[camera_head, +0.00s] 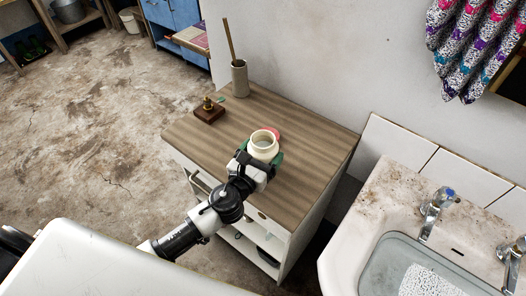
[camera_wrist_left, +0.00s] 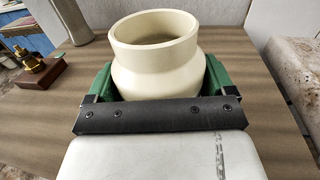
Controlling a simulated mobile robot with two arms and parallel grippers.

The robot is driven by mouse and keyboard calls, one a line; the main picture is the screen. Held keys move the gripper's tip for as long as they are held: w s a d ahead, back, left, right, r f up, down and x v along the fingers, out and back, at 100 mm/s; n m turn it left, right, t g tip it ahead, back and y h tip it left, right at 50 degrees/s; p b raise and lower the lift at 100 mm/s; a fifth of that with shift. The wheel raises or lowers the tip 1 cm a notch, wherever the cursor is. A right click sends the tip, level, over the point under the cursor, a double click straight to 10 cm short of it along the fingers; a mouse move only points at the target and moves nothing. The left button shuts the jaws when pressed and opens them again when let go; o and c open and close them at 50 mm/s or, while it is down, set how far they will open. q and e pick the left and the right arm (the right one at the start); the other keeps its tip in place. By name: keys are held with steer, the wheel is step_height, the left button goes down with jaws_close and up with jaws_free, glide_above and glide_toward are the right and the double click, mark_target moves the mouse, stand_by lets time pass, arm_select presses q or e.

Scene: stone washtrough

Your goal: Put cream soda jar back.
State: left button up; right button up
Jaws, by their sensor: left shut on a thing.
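The cream jar (camera_head: 263,147) is a round, open-topped jar with a wide neck. It stands upright at the wood-topped cabinet's (camera_head: 220,140) surface, near its middle. My left gripper (camera_head: 261,158) is shut on it, with a green finger on each side. In the left wrist view the jar (camera_wrist_left: 155,55) fills the middle between the green fingers (camera_wrist_left: 156,82). Its base is hidden by the gripper, so I cannot tell if it touches the top. A reddish-pink round thing (camera_head: 274,132) shows just behind the jar, mostly hidden. My right gripper is not in view.
A tall grey holder (camera_head: 239,78) with a wooden stick stands at the back of the cabinet top. A small brown wooden block with a brass piece (camera_head: 209,111) is at the left. A sink (camera_head: 400,215) with taps is on the right. The top's right part is clear.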

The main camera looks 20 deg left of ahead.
arm_select(q)
steer(key=o, duration=1)
steer(key=shift+o, duration=0.2)
steer(key=shift+r, duration=0.15)
steer(key=s+a+b, duration=0.2)
steer(key=s, duration=0.9)
steer(key=shift+s, duration=0.4)
steer(key=shift+a, duration=0.1)
